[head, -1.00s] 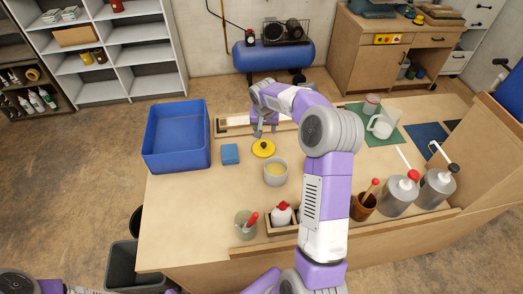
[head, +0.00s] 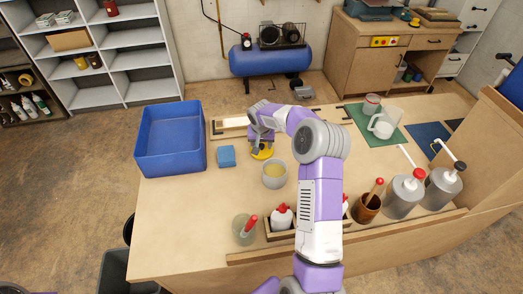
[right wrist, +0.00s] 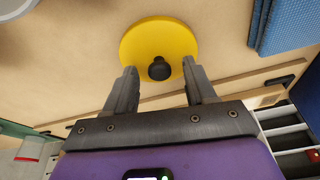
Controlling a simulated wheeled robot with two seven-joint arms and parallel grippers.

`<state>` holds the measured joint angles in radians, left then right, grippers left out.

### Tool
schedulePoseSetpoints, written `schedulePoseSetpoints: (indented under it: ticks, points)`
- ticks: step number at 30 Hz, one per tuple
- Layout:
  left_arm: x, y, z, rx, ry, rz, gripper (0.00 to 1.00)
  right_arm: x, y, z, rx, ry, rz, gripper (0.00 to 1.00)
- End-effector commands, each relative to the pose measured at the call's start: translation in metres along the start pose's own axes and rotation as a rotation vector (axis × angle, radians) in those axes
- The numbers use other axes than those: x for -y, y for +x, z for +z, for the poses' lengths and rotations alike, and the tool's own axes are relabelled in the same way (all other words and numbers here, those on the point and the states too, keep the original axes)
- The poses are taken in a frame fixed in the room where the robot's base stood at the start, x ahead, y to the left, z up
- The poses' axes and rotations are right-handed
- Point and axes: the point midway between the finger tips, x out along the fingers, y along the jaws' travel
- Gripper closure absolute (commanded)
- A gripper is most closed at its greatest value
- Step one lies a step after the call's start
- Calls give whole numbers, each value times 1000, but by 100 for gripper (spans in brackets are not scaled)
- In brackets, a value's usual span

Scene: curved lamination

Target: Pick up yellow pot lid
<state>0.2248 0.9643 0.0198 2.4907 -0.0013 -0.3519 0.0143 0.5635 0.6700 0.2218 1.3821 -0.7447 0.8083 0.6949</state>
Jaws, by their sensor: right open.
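The yellow pot lid (head: 263,152) lies on the workbench, partly hidden by my right gripper in the head view. In the right wrist view the lid (right wrist: 150,42) is a flat yellow disc with a black knob (right wrist: 159,69). My right gripper (head: 262,142) is over the lid. In the right wrist view my right gripper (right wrist: 159,78) is open, with one finger on each side of the knob; whether the fingers touch the lid is unclear. The pot (head: 274,174), with yellowish contents, stands just in front of the lid. My left gripper is not in view.
A blue sponge-like block (head: 226,156) lies left of the lid, and a large blue bin (head: 171,174) stands beyond it. Bottles (head: 404,193), a brown cup (head: 366,207) and a jar (head: 244,230) line the bench's front and right. The front-left bench top is clear.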

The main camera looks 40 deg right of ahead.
Motion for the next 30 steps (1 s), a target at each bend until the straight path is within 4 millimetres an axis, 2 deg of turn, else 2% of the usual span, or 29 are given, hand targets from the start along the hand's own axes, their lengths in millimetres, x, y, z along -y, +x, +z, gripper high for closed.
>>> schedulePoseSetpoints:
  ticks: [6, 7, 17, 26, 30]
  points:
    - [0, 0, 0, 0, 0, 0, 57, 0, 1, 0, -1, 0, 0, 45]
    - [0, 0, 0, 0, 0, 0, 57, 0, 1, 0, -1, 0, 0, 48]
    - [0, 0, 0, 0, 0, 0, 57, 0, 0, 0, -1, -1, 0, 99]
    - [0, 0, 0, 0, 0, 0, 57, 0, -1, -1, -1, -1, 0, 100]
    - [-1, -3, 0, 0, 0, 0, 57, 1, -14, -5, -3, -2, 0, 100]
